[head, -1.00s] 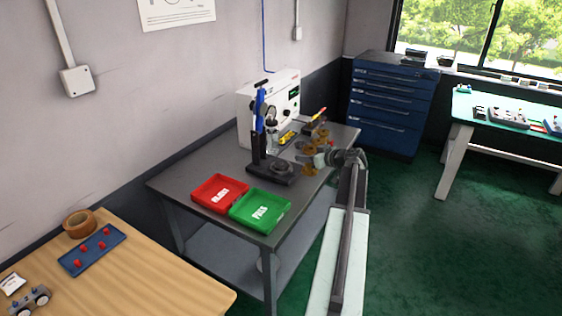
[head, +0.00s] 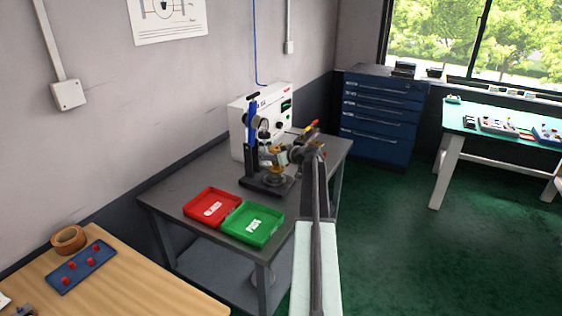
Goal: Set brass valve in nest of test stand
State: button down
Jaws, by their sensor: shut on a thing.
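My gripper (head: 287,157) is at the end of my outstretched arm, over the grey bench, and is shut on the brass valve (head: 275,158). The valve is at the test stand (head: 264,187), a black base with an upright and a blue-handled clamp (head: 253,115). The valve appears over the round nest (head: 277,180) on the base. I cannot tell whether it touches the nest. My gripper and wrist hide part of the valve and the things behind it.
A red tray (head: 191,208) and a green tray (head: 230,234) lie at the near end of the grey bench (head: 174,190). A white test unit (head: 237,143) stands behind the stand. Tools lie right of it, partly hidden by my arm. Green floor is open at right.

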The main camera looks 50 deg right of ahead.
jog(key=shift+w, duration=0.3)
jog(key=f+b, duration=0.2)
jog(key=w+f+b, duration=0.1)
jog(key=b, duration=0.1)
jog(key=shift+d+f, duration=0.1)
jog(key=shift+f, duration=0.3)
jog(key=shift+r, duration=0.15)
jog(key=c, duration=0.9)
grip_release()
jog(key=shift+o, duration=0.2)
